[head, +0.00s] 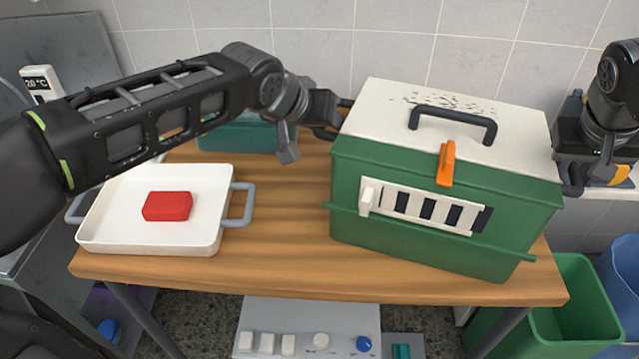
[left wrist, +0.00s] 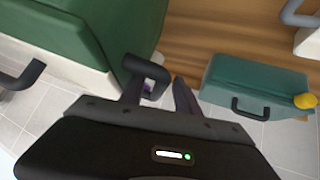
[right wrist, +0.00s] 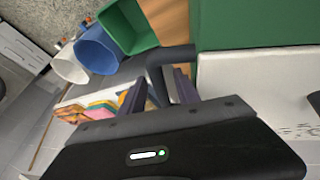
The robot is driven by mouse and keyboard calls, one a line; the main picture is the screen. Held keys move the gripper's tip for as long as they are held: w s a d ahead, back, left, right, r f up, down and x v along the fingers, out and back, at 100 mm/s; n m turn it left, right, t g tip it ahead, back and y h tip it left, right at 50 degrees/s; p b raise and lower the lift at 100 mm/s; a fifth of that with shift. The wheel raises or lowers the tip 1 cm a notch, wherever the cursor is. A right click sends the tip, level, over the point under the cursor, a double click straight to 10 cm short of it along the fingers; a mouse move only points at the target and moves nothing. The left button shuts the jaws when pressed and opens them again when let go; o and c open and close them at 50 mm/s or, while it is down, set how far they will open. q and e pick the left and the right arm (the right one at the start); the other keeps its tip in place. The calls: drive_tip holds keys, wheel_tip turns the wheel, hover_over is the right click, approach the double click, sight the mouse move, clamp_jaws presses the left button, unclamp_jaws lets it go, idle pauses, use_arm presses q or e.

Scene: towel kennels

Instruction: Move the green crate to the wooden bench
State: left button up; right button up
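The green crate (head: 440,215) has a white lid with a dark top handle and an orange latch (head: 447,163). It sits on the right part of a wooden-topped table (head: 275,270), with a dark handle at each side. My left gripper (head: 332,115) is at the crate's left side; in the left wrist view its fingers (left wrist: 158,95) stand apart around the side handle (left wrist: 146,68). My right gripper (head: 570,170) is at the right side; in the right wrist view its fingers (right wrist: 158,90) stand apart around the other handle (right wrist: 168,56).
A white tray (head: 110,235) with a red block (head: 167,206) is on the table's left. A teal box (head: 240,138) is behind, partly hidden by my left arm. Green (head: 575,310) and blue (head: 622,275) bins stand at lower right. A tiled wall closes the back.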

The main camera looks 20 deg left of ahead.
use_arm(q)
drive_tip(key=v, duration=1.2)
use_arm(e)
drive_tip(key=v, duration=0.7)
drive_tip(key=shift+r, duration=0.2)
drive_tip(key=shift+s+a, duration=0.1)
drive_tip(key=shift+s, duration=0.05)
idle(0.6)
